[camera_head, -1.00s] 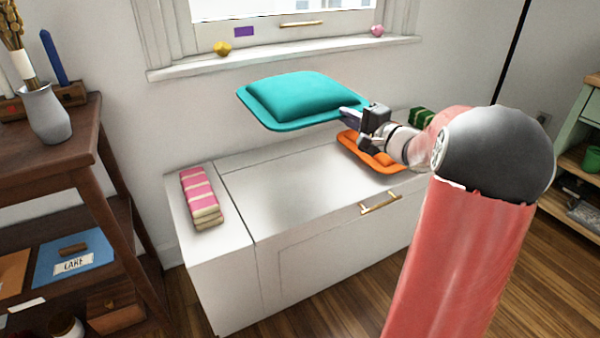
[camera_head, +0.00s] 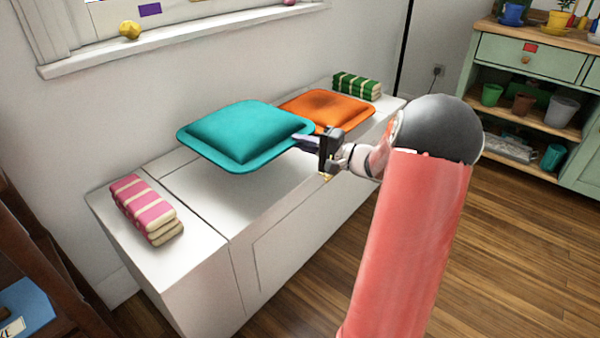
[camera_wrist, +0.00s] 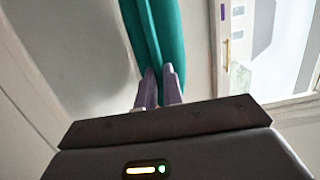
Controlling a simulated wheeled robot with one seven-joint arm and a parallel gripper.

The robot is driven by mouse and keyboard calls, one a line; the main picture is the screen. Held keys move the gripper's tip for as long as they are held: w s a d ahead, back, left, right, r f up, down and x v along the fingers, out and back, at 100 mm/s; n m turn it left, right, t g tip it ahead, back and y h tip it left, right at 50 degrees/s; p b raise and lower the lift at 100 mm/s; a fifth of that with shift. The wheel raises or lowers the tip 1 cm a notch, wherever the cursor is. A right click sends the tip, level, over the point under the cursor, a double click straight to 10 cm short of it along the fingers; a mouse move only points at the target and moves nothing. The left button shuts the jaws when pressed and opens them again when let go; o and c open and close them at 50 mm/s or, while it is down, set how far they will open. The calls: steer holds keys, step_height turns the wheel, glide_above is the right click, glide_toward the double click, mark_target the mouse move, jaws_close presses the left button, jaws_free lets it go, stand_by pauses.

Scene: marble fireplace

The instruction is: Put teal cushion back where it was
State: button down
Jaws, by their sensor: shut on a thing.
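The teal cushion (camera_head: 245,133) is held roughly flat above the white bench (camera_head: 205,195). My gripper (camera_head: 308,142) is shut on the cushion's right edge in the head view. In the wrist view the teal cushion (camera_wrist: 158,45) runs up from between the two fingertips of my gripper (camera_wrist: 160,85). An orange cushion (camera_head: 328,108) lies on the bench behind and to the right of the teal one. The teal cushion hides part of the bench top, and I cannot tell exactly how high it hangs.
A folded pink striped cloth (camera_head: 147,208) lies at the bench's left end. A green striped cloth (camera_head: 357,86) lies at the far right end. The window sill (camera_head: 180,38) runs above, with a yellow object (camera_head: 129,30). A green shelf unit (camera_head: 530,55) stands at right.

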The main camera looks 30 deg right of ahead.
steer(key=shift+f+b, duration=0.8)
steer(key=shift+f, duration=3.1)
steer(key=shift+f, duration=0.15)
steer(key=c, duration=1.5)
jaws_free()
